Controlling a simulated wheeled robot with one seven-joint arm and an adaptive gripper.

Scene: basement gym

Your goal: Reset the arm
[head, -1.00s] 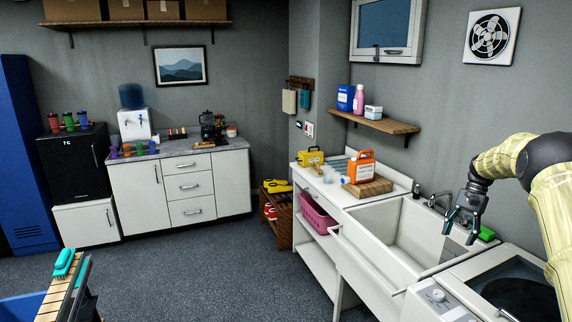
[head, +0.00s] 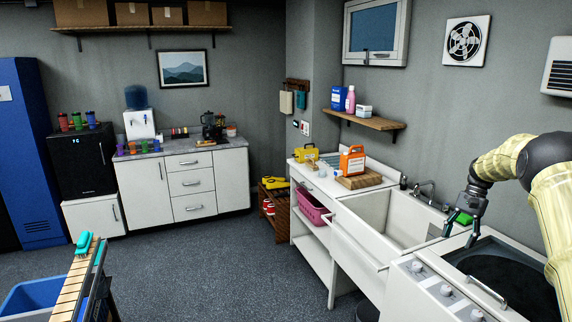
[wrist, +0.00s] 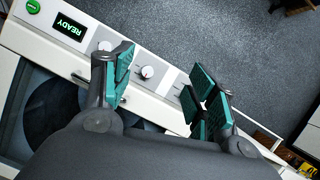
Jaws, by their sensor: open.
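My gripper (head: 461,222) is at the right in the head view, at the end of my bent arm. It hangs over the washing machine (head: 432,292) near the right end of the sink. The wrist view also shows my gripper (wrist: 160,92), with its teal-padded fingers spread wide apart and nothing between them. Below the fingers lies the white front panel of the machine, with a lit READY display (wrist: 71,25) and a knob.
An orange jug (head: 352,160) stands on the counter. A wooden bench (head: 78,280) is at lower left. The middle floor (head: 220,265) is clear.

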